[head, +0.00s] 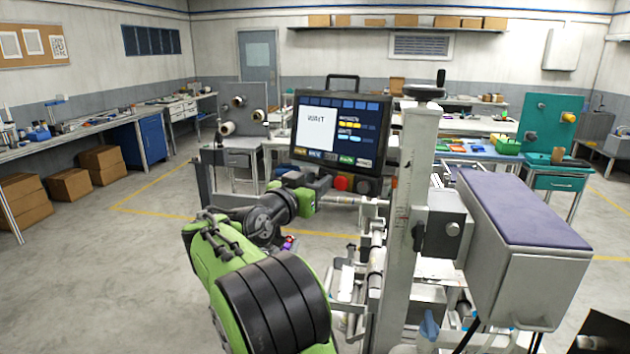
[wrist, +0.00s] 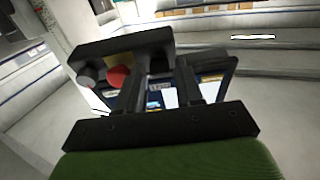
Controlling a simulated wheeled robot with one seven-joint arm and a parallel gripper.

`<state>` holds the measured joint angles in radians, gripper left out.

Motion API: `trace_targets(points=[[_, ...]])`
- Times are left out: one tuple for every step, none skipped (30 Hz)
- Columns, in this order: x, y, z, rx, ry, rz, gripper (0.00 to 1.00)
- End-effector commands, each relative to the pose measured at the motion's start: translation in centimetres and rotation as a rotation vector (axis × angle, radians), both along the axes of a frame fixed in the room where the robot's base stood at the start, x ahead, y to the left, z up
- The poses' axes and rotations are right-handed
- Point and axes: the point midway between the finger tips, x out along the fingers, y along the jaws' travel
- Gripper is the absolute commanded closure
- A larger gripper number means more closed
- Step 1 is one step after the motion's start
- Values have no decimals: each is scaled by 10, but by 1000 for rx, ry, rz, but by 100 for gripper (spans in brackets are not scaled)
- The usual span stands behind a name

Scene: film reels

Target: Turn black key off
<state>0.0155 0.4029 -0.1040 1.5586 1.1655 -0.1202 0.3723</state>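The black key (head: 363,187) is a small dark knob on the control box under the screen, to the right of a red button (head: 341,183). In the wrist view the black key (wrist: 86,78) is at the left end of the dark box (wrist: 125,48), beside the red button (wrist: 118,77).
The screen (head: 338,130) stands just above the control box. A white upright column (head: 403,190) with a handwheel (head: 423,91) rises to the right. A grey box with a purple top (head: 525,210) sits further right. The floor at left is open.

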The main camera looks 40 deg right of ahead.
Motion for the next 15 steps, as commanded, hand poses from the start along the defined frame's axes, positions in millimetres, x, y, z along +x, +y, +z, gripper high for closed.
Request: trace_targets(points=[[0, 0, 0, 0, 0, 0, 64], [0, 0, 0, 0, 0, 0, 64], [0, 0, 0, 0, 0, 0, 64], [0, 0, 0, 0, 0, 0, 64], [0, 0, 0, 0, 0, 0, 64], [0, 0, 0, 0, 0, 0, 68], [0, 0, 0, 0, 0, 0, 73], [0, 0, 0, 0, 0, 0, 78], [0, 0, 0, 0, 0, 0, 84], [0, 0, 0, 0, 0, 0, 88], [0, 0, 0, 0, 0, 0, 93], [0, 0, 0, 0, 0, 0, 99], [0, 0, 0, 0, 0, 0, 100], [0, 0, 0, 0, 0, 0, 100], [0, 0, 0, 0, 0, 0, 100]])
